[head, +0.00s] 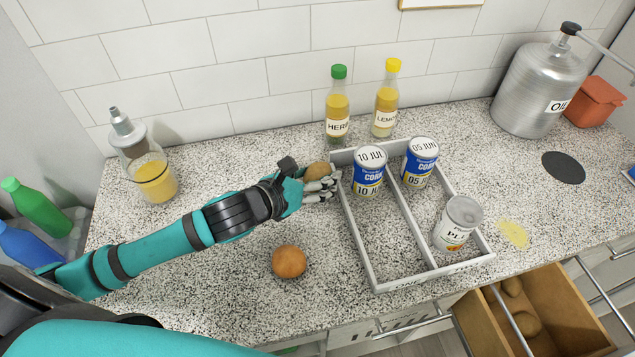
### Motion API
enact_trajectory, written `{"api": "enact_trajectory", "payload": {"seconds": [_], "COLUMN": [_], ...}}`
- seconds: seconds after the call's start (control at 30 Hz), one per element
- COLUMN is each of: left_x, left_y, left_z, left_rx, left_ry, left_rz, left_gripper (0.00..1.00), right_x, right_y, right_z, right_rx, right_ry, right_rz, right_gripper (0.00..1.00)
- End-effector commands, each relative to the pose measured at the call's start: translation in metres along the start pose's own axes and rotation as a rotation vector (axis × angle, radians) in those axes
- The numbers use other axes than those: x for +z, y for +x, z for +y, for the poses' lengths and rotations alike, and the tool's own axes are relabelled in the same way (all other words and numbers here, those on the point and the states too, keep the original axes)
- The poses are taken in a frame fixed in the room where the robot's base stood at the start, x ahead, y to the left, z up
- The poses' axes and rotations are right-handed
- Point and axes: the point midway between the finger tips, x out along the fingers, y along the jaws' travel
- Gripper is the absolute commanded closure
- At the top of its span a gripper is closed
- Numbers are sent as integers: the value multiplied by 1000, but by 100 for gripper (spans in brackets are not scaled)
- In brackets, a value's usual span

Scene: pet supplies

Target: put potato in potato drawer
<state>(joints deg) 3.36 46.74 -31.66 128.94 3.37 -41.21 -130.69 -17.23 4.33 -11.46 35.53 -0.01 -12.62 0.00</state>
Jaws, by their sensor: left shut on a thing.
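My left gripper (318,186) is shut on a brown potato (315,170). They are near the back left corner of the grey divided tray; whether the potato touches the counter is unclear. A wooden drawer (568,318) stands open below the counter at the lower right. Brown potatoes (526,323) lie inside it, partly hidden by its front rail. A round orange-brown item, perhaps an onion (289,262), sits on the counter in front of my left arm. My right gripper is not in view.
The grey tray (363,257) holds two blue corn cans (369,172) and a pale can (459,224). Two yellow bottles (337,112) stand behind it. A jug (154,180) is at the left, a metal oil can (535,90) at the back right. A yellow spill (513,233) lies right of the tray.

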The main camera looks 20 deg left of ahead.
Motion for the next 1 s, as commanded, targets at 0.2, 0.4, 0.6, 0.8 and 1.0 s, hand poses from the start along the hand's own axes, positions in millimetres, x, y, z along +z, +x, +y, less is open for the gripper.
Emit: {"api": "enact_trajectory", "payload": {"seconds": [0.2,0.4,0.6,0.8,1.0], "left_x": [-23,-23,-26,-26,-24], "left_y": [8,8,9,9,6], "left_z": [2,2,2,2,2], "left_rx": [-1,-1,-1,-1,0], "left_ry": [-2,0,-2,-2,0], "left_rz": [3,2,3,4,5], "left_gripper": [85,85,40,35,35], "right_x": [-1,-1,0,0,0], "right_y": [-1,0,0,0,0], "right_z": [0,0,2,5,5], "right_rx": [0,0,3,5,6], "right_ry": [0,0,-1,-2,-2], "right_rz": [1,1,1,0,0], "right_gripper": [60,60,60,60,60]}}
